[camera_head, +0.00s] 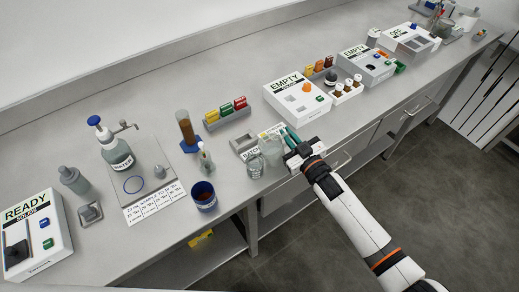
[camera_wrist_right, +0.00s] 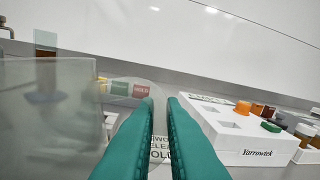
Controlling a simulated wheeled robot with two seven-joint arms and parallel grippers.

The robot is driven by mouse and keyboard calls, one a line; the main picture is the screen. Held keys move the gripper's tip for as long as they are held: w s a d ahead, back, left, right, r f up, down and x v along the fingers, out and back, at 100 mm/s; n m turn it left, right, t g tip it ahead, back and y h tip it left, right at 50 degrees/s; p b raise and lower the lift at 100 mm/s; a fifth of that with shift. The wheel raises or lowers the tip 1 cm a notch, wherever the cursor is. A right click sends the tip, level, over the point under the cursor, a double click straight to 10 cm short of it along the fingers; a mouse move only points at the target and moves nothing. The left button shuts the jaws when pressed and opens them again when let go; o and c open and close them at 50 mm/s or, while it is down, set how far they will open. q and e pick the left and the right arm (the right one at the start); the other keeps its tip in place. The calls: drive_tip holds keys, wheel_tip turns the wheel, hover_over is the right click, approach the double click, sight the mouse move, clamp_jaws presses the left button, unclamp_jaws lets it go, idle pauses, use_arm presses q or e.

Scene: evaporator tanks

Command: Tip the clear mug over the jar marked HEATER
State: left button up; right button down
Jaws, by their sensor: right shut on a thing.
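The clear mug (camera_head: 271,149) is near the front edge of the bench, and it looks upright. My right gripper (camera_head: 291,138) is shut on it from the right, with the green fingers at its side. In the right wrist view the mug (camera_wrist_right: 50,120) fills the left side as a pale see-through shape beside my fingers (camera_wrist_right: 161,112). A clear glass jar (camera_head: 254,166) stands just left of the mug. I cannot read the word HEATER on any jar. My left gripper is out of view.
A blue-topped pump bottle (camera_head: 117,152), a brown-filled cylinder (camera_head: 185,128) and a dark blue cup (camera_head: 203,196) stand to the left. A white EMPTY box (camera_head: 296,97) and a vial rack (camera_head: 346,92) stand to the right.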

drive_tip(key=shift+r, duration=0.1)
drive_tip(key=shift+w+d+r+m+p, duration=0.15)
drive_tip(key=shift+d+r+m+p, duration=0.15)
drive_tip(key=shift+r+p, duration=0.4)
drive_tip(key=d+r+m+p, duration=0.1)
drive_tip(key=w+d+r+m+p, duration=0.1)
drive_tip(key=r+p, duration=0.1)
drive_tip(key=shift+w+r, duration=0.1)
drive_tip(key=shift+r, duration=0.15)
idle(0.6)
